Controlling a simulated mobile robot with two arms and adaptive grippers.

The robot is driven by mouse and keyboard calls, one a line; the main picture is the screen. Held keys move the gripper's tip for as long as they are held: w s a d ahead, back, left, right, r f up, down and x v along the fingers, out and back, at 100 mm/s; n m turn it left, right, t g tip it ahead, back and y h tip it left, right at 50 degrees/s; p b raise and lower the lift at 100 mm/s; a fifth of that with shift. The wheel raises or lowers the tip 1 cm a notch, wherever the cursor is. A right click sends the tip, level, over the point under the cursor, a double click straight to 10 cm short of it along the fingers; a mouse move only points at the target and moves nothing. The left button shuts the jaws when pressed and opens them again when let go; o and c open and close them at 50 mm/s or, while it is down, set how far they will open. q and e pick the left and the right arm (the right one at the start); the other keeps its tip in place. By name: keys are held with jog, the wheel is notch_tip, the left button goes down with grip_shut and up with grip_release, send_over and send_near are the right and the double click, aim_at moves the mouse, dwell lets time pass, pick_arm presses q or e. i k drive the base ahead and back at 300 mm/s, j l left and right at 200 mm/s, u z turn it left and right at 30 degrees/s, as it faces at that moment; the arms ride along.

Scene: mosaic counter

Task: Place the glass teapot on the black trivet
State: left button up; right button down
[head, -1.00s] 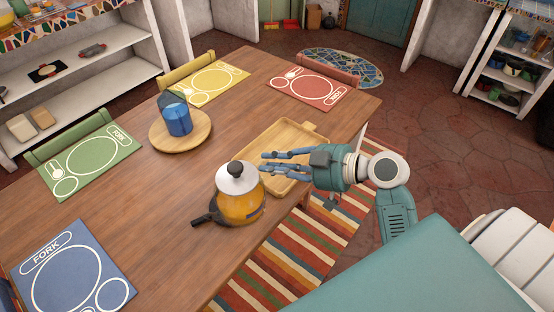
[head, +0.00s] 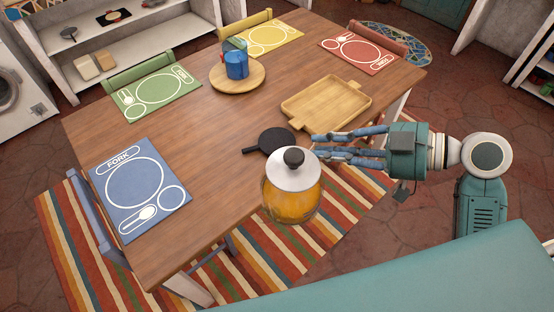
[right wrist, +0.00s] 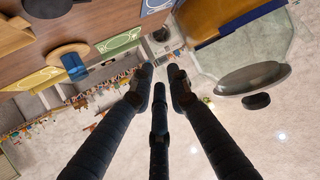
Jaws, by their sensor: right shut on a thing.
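The glass teapot (head: 291,203) holds amber liquid and has a white lid with a black knob. In the head view it is upright in the air, in front of the table's near edge. My right gripper (head: 317,148) reaches in from the right, shut on the teapot, its fingertips just behind and above the lid; the exact grip spot is unclear. The teapot also shows upside down at upper right of the right wrist view (right wrist: 253,80), beside my fingers (right wrist: 160,78). The black trivet (head: 275,139), round with a handle, lies empty on the table. My left gripper is out of view.
On the wooden table (head: 200,130), a wooden tray (head: 327,101) lies behind the fingers. A round board (head: 250,87) carries a blue cup (head: 236,65). Blue (head: 137,189), green, yellow and red placemats line the sides. Chairs stand around the table.

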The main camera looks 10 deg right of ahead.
aim_at(278, 140)
jog(key=j+z, duration=0.1)
jog(key=j, duration=0.35)
jog(key=k+j+z, duration=0.1)
jog(key=j, duration=0.3)
jog(key=k+j+z, duration=0.1)
jog(key=j, duration=0.3)
jog(key=i+j+z, duration=0.1)
jog(key=i+j, duration=0.25)
jog(key=j, duration=0.2)
jog(key=z, duration=0.05)
